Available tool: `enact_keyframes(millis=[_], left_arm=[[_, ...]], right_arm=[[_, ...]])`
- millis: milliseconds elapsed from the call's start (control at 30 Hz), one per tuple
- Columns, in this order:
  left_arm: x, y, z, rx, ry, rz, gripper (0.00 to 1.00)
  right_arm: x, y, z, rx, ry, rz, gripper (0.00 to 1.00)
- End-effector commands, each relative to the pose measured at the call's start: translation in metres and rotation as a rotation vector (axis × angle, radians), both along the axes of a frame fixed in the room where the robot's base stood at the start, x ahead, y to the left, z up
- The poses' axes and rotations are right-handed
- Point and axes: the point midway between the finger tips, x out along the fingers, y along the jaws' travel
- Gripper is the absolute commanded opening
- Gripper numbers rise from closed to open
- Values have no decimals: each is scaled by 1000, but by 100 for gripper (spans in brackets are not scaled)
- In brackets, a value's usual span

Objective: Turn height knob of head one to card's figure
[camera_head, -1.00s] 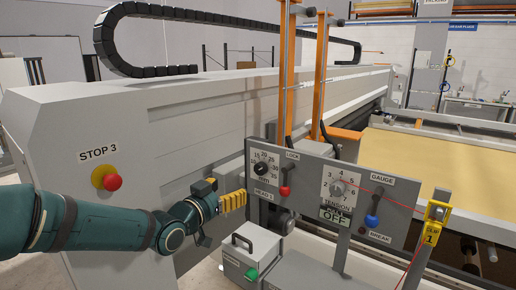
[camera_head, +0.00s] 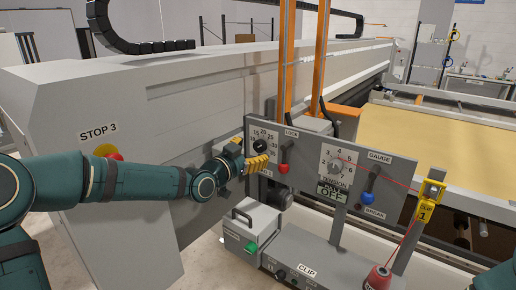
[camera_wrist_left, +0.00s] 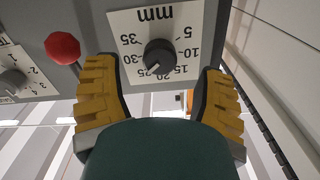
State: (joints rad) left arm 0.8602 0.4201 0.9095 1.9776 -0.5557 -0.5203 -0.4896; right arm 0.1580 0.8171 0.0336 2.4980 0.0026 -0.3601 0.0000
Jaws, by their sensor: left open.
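The height knob (camera_head: 261,146) is a small black dial on a white scale plate at the left end of the grey panel (camera_head: 303,158). In the left wrist view the knob (camera_wrist_left: 160,54) sits on its mm scale (camera_wrist_left: 155,35), seen upside down, with a small pointer mark seemingly near 20 to 25. My left gripper (camera_head: 257,163) has yellow ridged fingers and is open, just in front of and below the knob. In the left wrist view its fingers (camera_wrist_left: 158,88) spread to either side below the knob, apart from it. No card with a figure is readable.
A red-knobbed LOCK lever (camera_head: 284,158) stands close right of the knob. The tension dial (camera_head: 337,165), blue-knobbed gauge lever (camera_head: 369,190) and red thread lie farther right. A grey box with a green button (camera_head: 250,236) stands below.

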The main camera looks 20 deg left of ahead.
Motion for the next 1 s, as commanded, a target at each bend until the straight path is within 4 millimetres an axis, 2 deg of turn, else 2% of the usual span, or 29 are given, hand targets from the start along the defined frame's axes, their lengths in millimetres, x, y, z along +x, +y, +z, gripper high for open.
enact_keyframes(millis=[100, 233, 633, 667, 700, 833, 867, 1000], left_arm=[[16, -7, 1, -3, 0, -2, 70], [27, -11, 1, -1, 0, -2, 70], [33, -12, 0, -1, 1, 0, 70], [33, -12, 0, -1, 1, 0, 64], [33, -12, 0, -1, 1, 0, 50], [33, -12, 0, -1, 1, 0, 4], [33, -12, 0, -1, 1, 0, 1], [33, -12, -1, -7, 4, 0, 1]], right_arm=[[0, 0, 3, 0, 0, 1, 47], [0, 0, 4, 0, 0, 1, 47], [0, 0, 5, 0, 0, 1, 47], [0, 0, 5, 0, 0, 1, 47], [0, 0, 5, 0, 0, 1, 47], [0, 0, 5, 0, 0, 1, 47], [0, 0, 5, 0, 0, 1, 47], [0, 0, 3, 0, 0, 1, 47]])
